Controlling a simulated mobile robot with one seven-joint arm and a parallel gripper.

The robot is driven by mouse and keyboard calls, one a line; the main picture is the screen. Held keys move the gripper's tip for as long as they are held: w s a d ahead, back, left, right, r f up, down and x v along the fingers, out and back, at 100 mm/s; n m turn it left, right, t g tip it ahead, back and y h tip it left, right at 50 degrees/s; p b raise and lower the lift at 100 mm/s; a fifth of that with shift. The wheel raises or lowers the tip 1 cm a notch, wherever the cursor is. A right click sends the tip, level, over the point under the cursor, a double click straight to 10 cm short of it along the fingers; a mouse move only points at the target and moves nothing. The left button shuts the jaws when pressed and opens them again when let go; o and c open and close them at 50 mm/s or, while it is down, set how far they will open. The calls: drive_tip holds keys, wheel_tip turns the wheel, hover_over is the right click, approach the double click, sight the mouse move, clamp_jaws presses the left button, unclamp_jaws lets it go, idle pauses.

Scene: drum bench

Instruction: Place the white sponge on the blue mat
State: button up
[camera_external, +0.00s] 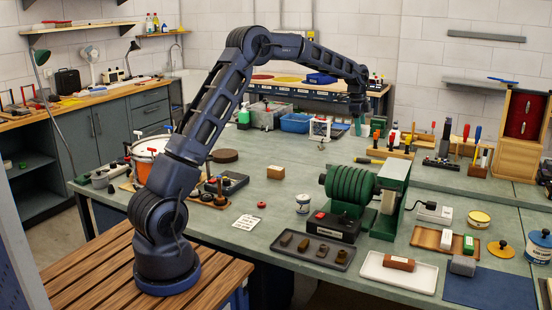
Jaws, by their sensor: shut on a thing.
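The blue mat (490,289) lies flat at the front right of the bench. My gripper (357,112) is high over the back of the bench, far to the left of the mat and behind it. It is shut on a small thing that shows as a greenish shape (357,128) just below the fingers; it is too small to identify. A white block (447,240), possibly the white sponge, is on a wooden tray (427,238) behind the mat. A green-and-white block (468,245) is at its right. A grey block (463,265) sits at the mat's back left edge.
A white tray (421,285) with a brown block (398,263) stands left of the mat. A green ribbed drum machine (350,188) stands mid-bench. Most of the mat is clear.

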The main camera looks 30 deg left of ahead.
drive_tip(key=s+d, duration=0.5)
drive_tip(key=d, duration=0.3)
drive_tip(key=s+d, duration=0.4)
drive_tip(key=d, duration=0.5)
hover_over(462, 293)
wheel_tip(462, 293, down, 4)
drive_tip(key=shift+n, duration=0.4)
drive_tip(key=f, duration=2.1)
drive_tip(key=shift+a, duration=0.25)
drive_tip(key=o, duration=1)
drive_tip(key=shift+f, duration=0.1)
drive_tip(key=shift+c, duration=0.2)
wheel_tip(462, 293, up, 12)
drive_tip(key=a, duration=0.1)
drive_tip(key=shift+a, duration=0.4)
